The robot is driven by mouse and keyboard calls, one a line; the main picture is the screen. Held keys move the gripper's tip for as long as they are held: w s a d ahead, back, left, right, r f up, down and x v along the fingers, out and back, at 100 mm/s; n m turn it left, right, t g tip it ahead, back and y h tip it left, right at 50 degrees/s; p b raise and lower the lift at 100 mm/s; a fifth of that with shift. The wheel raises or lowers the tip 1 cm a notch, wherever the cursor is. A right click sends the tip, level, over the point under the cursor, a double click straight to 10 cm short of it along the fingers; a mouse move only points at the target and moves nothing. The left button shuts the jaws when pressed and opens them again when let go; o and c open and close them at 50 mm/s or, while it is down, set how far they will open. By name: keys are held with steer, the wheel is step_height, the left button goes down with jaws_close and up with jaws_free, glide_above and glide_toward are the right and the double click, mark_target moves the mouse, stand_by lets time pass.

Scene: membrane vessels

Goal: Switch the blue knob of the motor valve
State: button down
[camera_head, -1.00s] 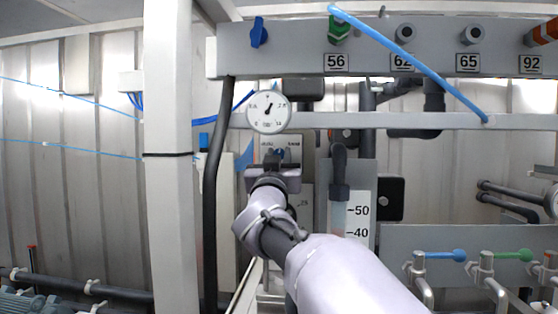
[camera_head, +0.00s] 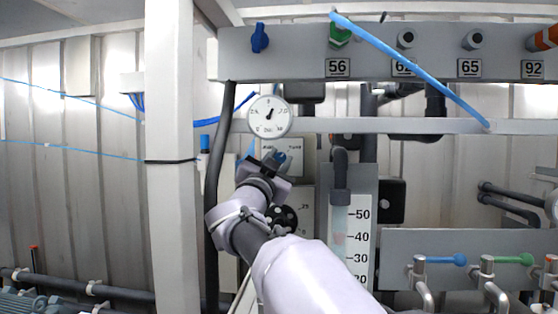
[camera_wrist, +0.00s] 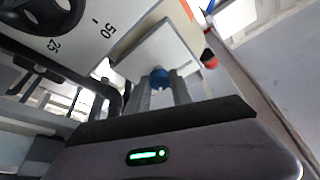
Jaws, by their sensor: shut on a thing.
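The blue knob (camera_wrist: 160,78) sits on the pale square face of the motor valve (camera_wrist: 158,52), between my gripper's fingers in the wrist view. My gripper (camera_wrist: 161,86) is shut on the knob, one finger on each side. In the head view my gripper (camera_head: 277,158) is rolled at a tilt in front of the motor valve box (camera_head: 296,146), below the round gauge. The gripper and wrist hide the lower left of the box, and the knob is only partly visible there.
A white dial gauge (camera_head: 269,115) hangs just above my gripper. A black handwheel (camera_head: 283,218) is close beside my wrist. A black hose (camera_head: 214,190) and a white post (camera_head: 173,200) stand to the left. A scaled flow tube (camera_head: 347,235) is to the right.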

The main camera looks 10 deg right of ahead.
stand_by(0.3)
steer(key=c, duration=1.1)
jaws_free()
steer(key=shift+c, duration=0.2)
